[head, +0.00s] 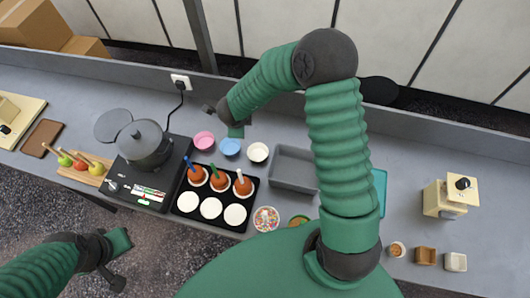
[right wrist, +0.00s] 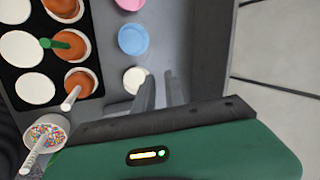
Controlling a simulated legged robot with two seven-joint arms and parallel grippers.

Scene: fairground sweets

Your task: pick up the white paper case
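The white paper case (head: 257,152) is a small round cup on the grey counter, at the right end of a row with a blue case (head: 230,147) and a pink case (head: 204,141). In the right wrist view the white case (right wrist: 135,79) lies just beside the tip of one finger. My right gripper (right wrist: 160,82) is open, its two fingers apart with nothing between them. In the head view the right gripper's fingers are hard to make out near the blue case. My left gripper (head: 119,262) is over the floor, away from the counter; its opening is unclear.
A black tray (head: 224,222) with caramel apples and white discs lies in front of the cases. A grey bin (head: 291,169) stands right of the white case. A sprinkle bowl (head: 266,219) is nearer me. A hotplate with a pot (head: 143,143) stands left.

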